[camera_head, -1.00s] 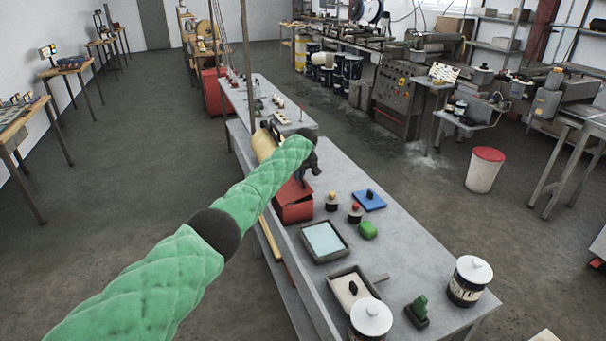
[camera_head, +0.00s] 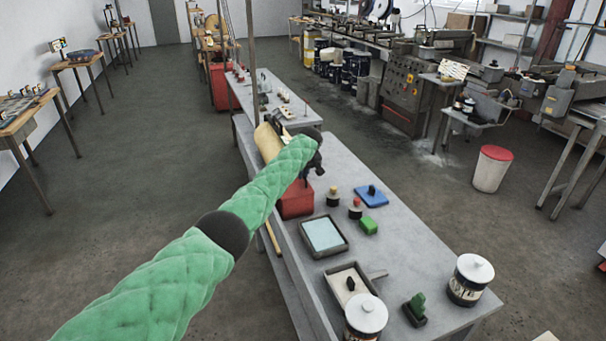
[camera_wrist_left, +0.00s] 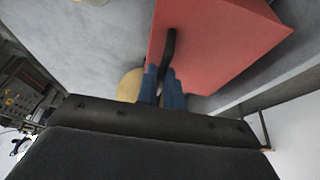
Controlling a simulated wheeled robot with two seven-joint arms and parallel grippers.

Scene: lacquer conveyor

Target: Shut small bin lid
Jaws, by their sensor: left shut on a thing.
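The small red bin (camera_head: 296,201) stands on the grey bench, just below my left gripper in the head view. Its red top (camera_wrist_left: 215,38) fills the upper right of the left wrist view, with a dark bar-like handle (camera_wrist_left: 170,48) on it. My left gripper (camera_head: 313,172) reaches over the bin from the left. In the wrist view its blue fingers (camera_wrist_left: 166,86) are close together at the near end of the handle and shut on it. The lid looks down on the bin, but my arm hides part of it, so I cannot tell whether it is fully seated. My right gripper is out of view.
A light blue tray (camera_head: 323,235), a blue block (camera_head: 371,195), a green block (camera_head: 369,226) and small knobbed weights share the bench (camera_head: 405,235). White-lidded jars (camera_head: 470,280) stand at its near end. A tan roll (camera_head: 268,142) lies behind the bin.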

